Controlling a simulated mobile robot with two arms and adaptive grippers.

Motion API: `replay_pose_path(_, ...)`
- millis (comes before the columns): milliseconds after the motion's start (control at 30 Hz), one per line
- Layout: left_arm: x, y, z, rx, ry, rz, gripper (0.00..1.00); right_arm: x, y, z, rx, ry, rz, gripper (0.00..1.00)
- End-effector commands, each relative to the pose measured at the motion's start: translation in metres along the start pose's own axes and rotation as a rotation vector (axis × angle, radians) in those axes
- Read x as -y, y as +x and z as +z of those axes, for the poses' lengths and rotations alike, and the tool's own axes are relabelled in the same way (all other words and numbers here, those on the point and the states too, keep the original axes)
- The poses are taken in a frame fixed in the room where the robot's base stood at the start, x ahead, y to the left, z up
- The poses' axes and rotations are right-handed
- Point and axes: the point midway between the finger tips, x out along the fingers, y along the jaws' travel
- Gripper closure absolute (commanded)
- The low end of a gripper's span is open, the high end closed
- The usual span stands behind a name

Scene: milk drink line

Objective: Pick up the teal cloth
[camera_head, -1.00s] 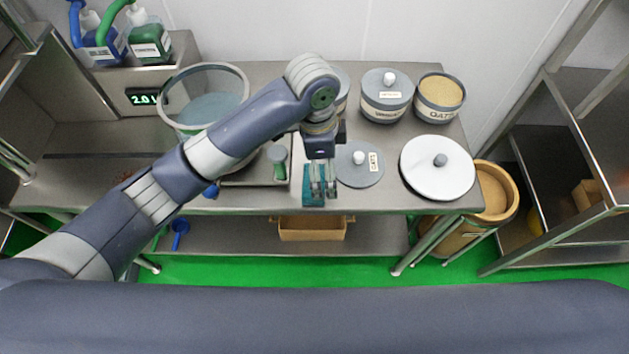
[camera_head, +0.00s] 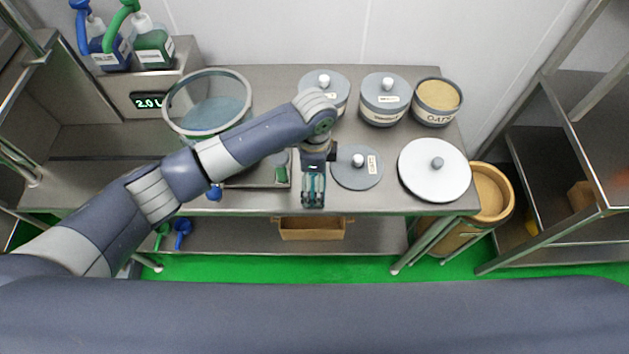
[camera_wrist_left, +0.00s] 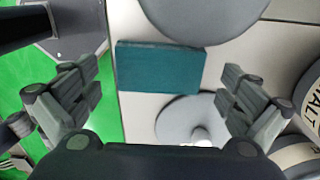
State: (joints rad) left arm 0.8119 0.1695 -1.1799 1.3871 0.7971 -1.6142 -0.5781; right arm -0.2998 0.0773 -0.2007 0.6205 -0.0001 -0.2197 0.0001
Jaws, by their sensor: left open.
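The teal cloth (camera_wrist_left: 160,67) is a flat folded rectangle lying on the steel worktop, between two round grey things in the left wrist view. In the head view it is mostly hidden behind my left gripper (camera_head: 314,190), with teal showing between and beside the fingers. My left gripper is open above the cloth, near the table's front edge. In the left wrist view its two fingers (camera_wrist_left: 158,98) stand apart on either side, and the cloth lies beyond the gap between them, not held. My right gripper is not in view.
A grey lid (camera_head: 358,167) lies just right of the left gripper, and a white lid (camera_head: 437,170) is farther right. Labelled canisters (camera_head: 385,100) stand behind. A clear tub (camera_head: 207,100) is at left, partly behind my arm. A tray (camera_head: 258,181) sits left of the gripper.

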Motion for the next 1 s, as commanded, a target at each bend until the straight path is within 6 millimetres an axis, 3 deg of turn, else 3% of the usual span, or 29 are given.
replay_pose_path(133, -0.001, 0.015, 0.0, 0.001, 0.0, 0.001, 0.0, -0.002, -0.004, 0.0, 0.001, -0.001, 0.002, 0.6)
replay_pose_path(367, -0.001, 0.018, -0.001, -0.001, 0.001, -0.001, 0.0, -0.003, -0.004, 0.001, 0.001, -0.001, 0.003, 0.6)
replay_pose_path(400, -0.001, 0.018, -0.001, -0.001, 0.001, -0.001, 0.02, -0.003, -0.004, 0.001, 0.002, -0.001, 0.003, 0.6)
replay_pose_path(533, -0.001, 0.018, -0.001, -0.001, 0.001, -0.001, 0.32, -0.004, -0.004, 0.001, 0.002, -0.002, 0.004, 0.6)
replay_pose_path(1000, -0.001, 0.015, -0.001, -0.001, 0.001, -0.001, 0.33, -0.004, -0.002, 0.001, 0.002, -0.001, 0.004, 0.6)
